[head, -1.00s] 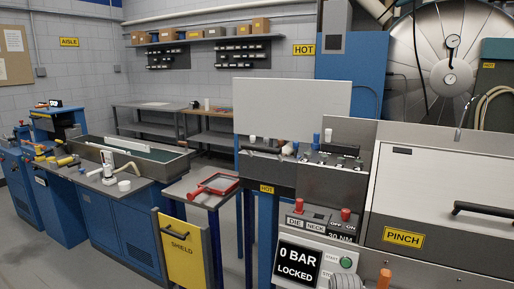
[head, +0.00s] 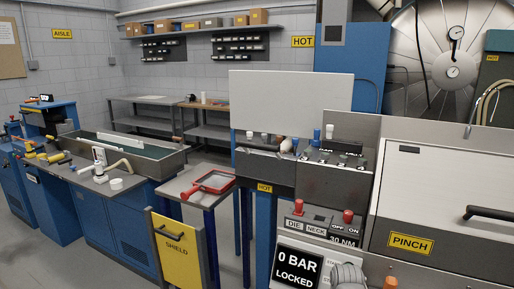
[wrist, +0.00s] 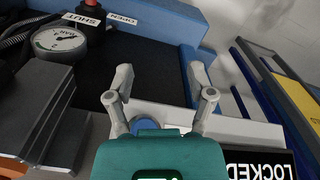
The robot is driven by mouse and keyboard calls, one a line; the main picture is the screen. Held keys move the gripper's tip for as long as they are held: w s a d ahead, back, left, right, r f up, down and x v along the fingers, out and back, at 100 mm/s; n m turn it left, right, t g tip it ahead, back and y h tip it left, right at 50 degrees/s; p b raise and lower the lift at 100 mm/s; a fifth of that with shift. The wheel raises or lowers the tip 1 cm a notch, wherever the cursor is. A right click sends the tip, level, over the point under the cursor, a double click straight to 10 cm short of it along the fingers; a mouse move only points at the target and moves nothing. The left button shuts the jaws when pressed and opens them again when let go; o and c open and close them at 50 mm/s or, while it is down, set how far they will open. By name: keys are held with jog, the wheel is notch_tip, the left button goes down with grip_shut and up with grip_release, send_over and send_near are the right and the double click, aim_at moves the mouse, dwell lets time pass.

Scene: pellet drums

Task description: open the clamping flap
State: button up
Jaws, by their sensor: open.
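No part is marked as the clamping flap, and I cannot tell for sure which part it is. In the head view a white panel (head: 447,190) with a black bar handle (head: 490,213) lies shut on the machine at right, above a yellow PINCH label (head: 411,243). My gripper (wrist: 162,95) shows in the wrist view with its two grey fingers apart and nothing between them. Beyond the fingers is a dark surface (wrist: 150,68) with a blue edge. A round gauge (wrist: 60,42) and a red knob (wrist: 91,3) tagged SHUT are at upper left.
A display (head: 298,267) reads 0 BAR LOCKED. Red knobs (head: 348,216) stand above it by DIE and NECK labels. A yellow SHIELD panel (head: 176,249) and a small table with a red frame (head: 212,183) are left of the machine. Grey floor shows at lower left.

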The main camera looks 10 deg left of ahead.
jog(key=w+a+r+n+t+h+p, duration=0.1)
jog(key=w+r+p, duration=0.3)
jog(key=r+p, duration=0.9)
jog(key=w+r+n+t+h+p, duration=0.15)
jog(key=w+r+p, duration=0.35)
jog(key=r+p, duration=0.85)
jog(key=n+t+h, duration=0.3)
jog(key=n+t, duration=0.9)
send_near(257, 147)
jog(key=s, duration=0.2)
jog(key=shift+s+a+r+m, duration=0.15)
jog(key=shift+s+a+m, duration=0.1)
jog(key=shift+a, duration=0.1)
jog(key=shift+w, duration=0.1)
jog(key=b+x, duration=0.2)
jog(key=x, duration=1.1)
jog(key=shift+w+d+b, duration=0.1)
jog(key=shift+w+b, duration=0.3)
